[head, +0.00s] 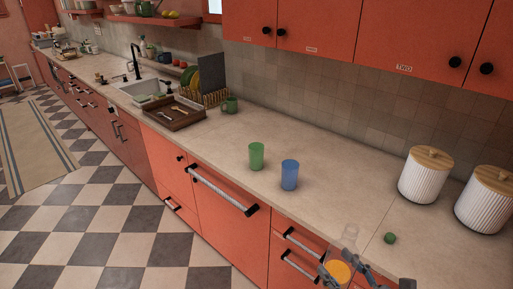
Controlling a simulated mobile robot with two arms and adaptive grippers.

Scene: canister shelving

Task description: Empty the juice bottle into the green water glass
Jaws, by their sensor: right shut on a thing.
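The green water glass (257,156) stands upright on the counter near its front edge. The juice bottle (350,236) is clear, with orange juice showing in its lower part, at the bottom right of the head view. My right gripper (352,270) is shut on the bottle and holds it at the counter's front edge, to the right of and nearer than the green glass. The bottle looks slightly tilted; its base is partly hidden by the gripper. My left gripper is not in view.
A blue glass (289,174) stands close to the right of the green glass. A small green round object (390,238) lies on the counter near two white ribbed canisters (425,177). A wooden tray (174,114) and green mug (230,105) stand farther back. The counter behind the glasses is clear.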

